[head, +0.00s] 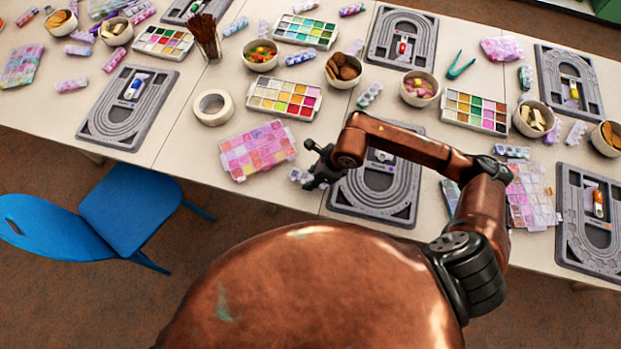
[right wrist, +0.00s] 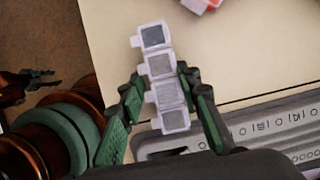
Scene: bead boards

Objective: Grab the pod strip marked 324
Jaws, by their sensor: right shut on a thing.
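My right gripper (head: 318,174) is over the table's front edge, between a pink bead case and a grey bead board. It is shut on a pale pod strip (head: 299,176). In the right wrist view the strip (right wrist: 160,65) is a row of several whitish, grey-lidded pods between the green-lined fingers of my right gripper (right wrist: 160,95). No number can be read on it. I cannot tell whether the strip touches the table.
The pink bead case (head: 258,150) lies left of my right gripper, and the grey bead board (head: 345,200) lies under my arm. A blue chair (head: 130,208) stands before the table.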

